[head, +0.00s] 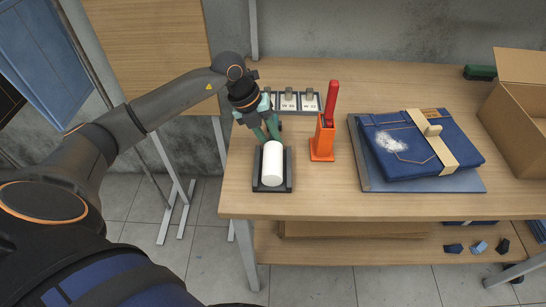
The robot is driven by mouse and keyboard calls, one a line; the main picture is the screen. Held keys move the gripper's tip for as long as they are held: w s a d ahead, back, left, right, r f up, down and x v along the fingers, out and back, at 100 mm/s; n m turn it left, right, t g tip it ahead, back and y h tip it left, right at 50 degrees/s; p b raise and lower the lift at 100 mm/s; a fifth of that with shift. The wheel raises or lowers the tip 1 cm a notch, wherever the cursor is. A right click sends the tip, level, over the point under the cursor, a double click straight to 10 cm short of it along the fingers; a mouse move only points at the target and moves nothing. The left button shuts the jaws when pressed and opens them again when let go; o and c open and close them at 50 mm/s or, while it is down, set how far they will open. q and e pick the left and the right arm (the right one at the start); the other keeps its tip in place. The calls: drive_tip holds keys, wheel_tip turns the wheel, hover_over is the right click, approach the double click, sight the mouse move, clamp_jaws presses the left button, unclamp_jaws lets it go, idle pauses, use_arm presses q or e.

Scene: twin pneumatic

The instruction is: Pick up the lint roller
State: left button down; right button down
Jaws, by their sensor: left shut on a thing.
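The lint roller (272,163) has a white cylindrical head and sits in a dark tray-like holder (272,188) near the left front of the table. My left gripper (264,134) reaches down from above at the far end of the roller. Its green fingers are shut on the roller there; the handle is mostly hidden by the fingers. The white head still lies within the holder. My right gripper is not in view.
A red-handled tool stands in an orange holder (322,140) just right of the roller. A folded blue garment (465,151) with a white lint patch lies on a grey board further right. An open cardboard box (520,125) stands at the right edge. Small labelled blocks (310,101) sit behind.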

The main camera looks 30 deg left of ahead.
sight(271, 141)
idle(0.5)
use_arm(q)
wheel_tip(271, 141, up, 10)
drive_tip(key=c, duration=1.2)
unclamp_jaws()
clamp_jaws()
